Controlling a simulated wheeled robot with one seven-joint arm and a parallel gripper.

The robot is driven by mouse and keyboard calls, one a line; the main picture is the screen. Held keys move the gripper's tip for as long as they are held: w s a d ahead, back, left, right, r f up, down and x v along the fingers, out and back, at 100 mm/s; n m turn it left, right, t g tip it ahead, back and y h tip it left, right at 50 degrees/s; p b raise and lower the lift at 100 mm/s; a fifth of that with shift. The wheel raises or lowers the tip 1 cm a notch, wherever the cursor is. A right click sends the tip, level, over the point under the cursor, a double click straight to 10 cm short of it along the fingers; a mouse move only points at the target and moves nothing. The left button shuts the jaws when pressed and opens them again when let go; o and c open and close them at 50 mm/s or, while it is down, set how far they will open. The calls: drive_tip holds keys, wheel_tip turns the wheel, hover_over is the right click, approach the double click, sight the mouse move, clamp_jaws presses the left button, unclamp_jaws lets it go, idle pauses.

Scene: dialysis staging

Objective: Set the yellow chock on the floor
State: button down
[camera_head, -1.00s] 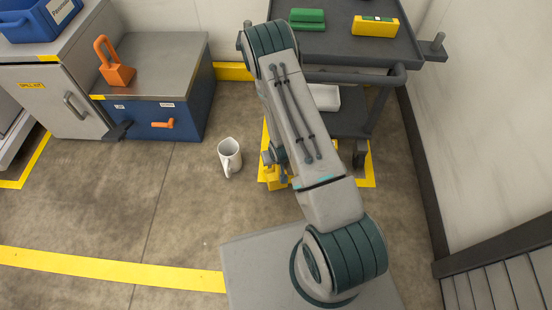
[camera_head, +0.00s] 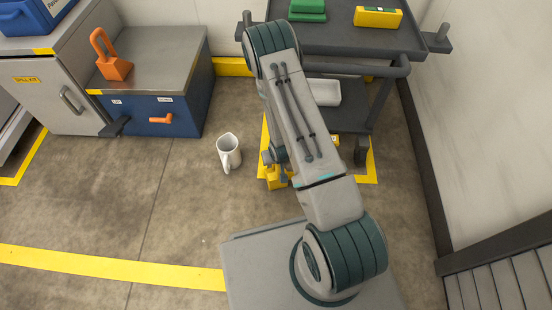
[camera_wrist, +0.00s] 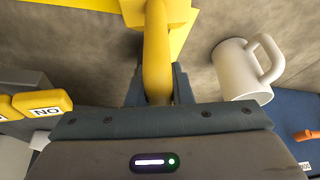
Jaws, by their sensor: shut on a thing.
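The yellow chock (camera_wrist: 157,45) has an upright yellow handle, which stands between the two dark fingers of my gripper (camera_wrist: 158,82) in the wrist view. My gripper is shut on this handle. The chock's wider base is at the top edge of that view, partly cut off. In the head view, part of the chock (camera_head: 272,180) shows at the left edge of my arm, close to yellow floor tape; my arm hides the rest and most of the gripper. I cannot tell whether its underside touches the floor.
A white mug (camera_head: 229,152) stands on the floor left of the chock; it is also in the wrist view (camera_wrist: 238,70). A dark cart (camera_head: 345,38) stands behind. A blue cabinet (camera_head: 180,118) is at the left. Open floor (camera_head: 190,215) lies front left.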

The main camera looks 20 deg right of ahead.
drive_tip(key=shift+f, duration=0.3)
drive_tip(key=c, duration=1.2)
unclamp_jaws()
drive_tip(key=shift+r, duration=0.1)
drive_tip(key=p+v, duration=0.5)
drive_tip(key=v, duration=0.8)
drive_tip(key=shift+r, duration=0.35)
